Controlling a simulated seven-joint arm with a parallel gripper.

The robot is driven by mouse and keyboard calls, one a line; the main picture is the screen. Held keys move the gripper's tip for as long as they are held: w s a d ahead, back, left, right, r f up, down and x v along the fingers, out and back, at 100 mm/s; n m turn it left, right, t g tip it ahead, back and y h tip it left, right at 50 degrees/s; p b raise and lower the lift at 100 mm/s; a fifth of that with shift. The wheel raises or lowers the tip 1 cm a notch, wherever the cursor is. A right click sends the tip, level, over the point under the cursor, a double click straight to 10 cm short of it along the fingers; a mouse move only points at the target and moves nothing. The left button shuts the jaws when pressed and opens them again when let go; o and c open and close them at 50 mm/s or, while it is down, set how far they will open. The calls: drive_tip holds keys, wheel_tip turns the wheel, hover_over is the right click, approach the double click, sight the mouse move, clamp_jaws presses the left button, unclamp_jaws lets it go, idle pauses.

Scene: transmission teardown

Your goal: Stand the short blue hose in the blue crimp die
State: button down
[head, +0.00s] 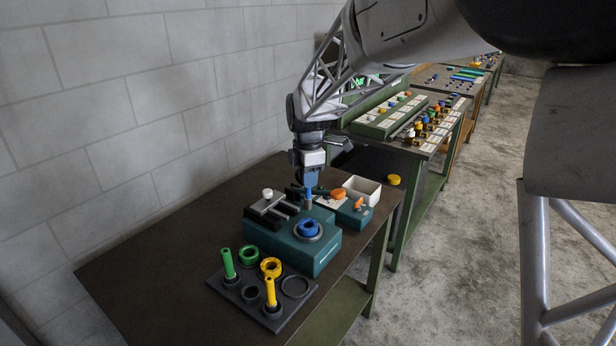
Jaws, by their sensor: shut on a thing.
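My gripper (309,183) points straight down over the back part of the teal block. It is shut on a small bright blue piece, which looks like the short blue hose (308,193); the fingers hide most of it. A small grey cylinder shows right below the hose; I cannot tell whether they touch. A blue ring, which looks like the blue crimp die (311,227), sits in a round grey seat on top of the teal block (318,258). The gripper is behind this ring and above it, apart from it.
A dark tray (237,297) at the front holds upright green (228,263) and yellow (270,291) hoses and green (249,254) and yellow (271,266) rings. A white bin (362,190) and orange parts stand right of the gripper. The table's left side is clear.

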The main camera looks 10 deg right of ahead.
sight(308, 198)
drive_tip(key=shift+f, duration=2.45)
drive_tip(key=shift+f, duration=1.85)
drive_tip(key=c, duration=1)
unclamp_jaws()
drive_tip(key=shift+r, duration=3.85)
drive_tip(key=shift+r, duration=0.1)
drive_tip(key=shift+r, duration=3.4)
